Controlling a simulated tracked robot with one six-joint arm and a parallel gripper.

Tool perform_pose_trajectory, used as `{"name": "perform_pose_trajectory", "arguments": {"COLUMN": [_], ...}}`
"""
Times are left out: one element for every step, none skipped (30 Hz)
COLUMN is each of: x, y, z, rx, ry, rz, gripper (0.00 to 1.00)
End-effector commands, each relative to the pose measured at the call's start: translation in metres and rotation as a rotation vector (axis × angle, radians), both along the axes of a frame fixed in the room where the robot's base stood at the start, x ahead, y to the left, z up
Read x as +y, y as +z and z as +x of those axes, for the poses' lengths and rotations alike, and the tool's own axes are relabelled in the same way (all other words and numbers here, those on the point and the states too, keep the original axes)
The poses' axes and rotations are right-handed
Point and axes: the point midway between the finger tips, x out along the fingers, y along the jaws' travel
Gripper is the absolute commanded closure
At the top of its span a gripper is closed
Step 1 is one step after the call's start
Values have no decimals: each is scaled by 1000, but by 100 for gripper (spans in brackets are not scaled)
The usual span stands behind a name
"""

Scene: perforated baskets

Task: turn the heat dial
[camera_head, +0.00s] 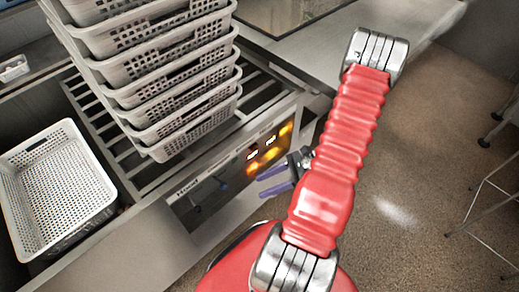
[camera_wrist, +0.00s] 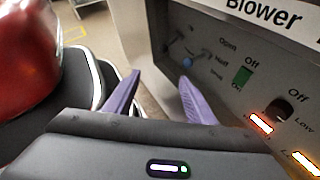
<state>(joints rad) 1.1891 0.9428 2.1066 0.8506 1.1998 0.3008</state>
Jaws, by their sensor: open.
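The control panel (camera_head: 225,180) is on the front of the rack unit, with several orange lights at its right part. In the wrist view the panel (camera_wrist: 222,60) is on the right, and part of the word "Blower" shows. A dark round knob (camera_wrist: 280,108) sits between "Off" and "Low". No "Heat" label is readable, so I cannot tell which control is the heat dial. My gripper (camera_head: 260,186) is open, its purple fingers in front of the panel. In the wrist view my gripper (camera_wrist: 160,76) is empty, left of the knob and apart from it.
A green switch (camera_wrist: 243,77) and a blue-tipped lever (camera_wrist: 187,62) are also on the panel. Stacked perforated baskets (camera_head: 165,75) stand on the slatted rack above. An empty white basket (camera_head: 60,185) is at the left.

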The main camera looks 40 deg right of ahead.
Motion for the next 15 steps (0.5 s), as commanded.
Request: {"name": "perform_pose_trajectory", "arguments": {"x": [-3, -4, -7, -9, -12, -15, -17, -20, -24, -27, -31, -35, -40, -44, -50], "y": [-9, -14, -20, -24, -29, -35, -39, -44, -50, -55, -60, -66, -70, -75, -80], "z": [0, 1, 2, 3, 4, 5, 6, 7, 8, 9, 11, 12, 14, 15, 17], "rx": [12, 21, 29, 36, 44, 52, 58, 64, 72, 77, 83, 90, 93, 98, 102], "ry": [-57, -91, -136, -171, -206, -252, -287, -325, -373, -409, -446, -496, -533, -570, -619], "rz": [45, 69, 103, 130, 156, 190, 218, 244, 282, 310, 338, 377, 406, 434, 472], "gripper": [50, 50, 50, 50, 50, 50, 50, 50, 50, 50, 50, 50, 50, 50, 50]}}
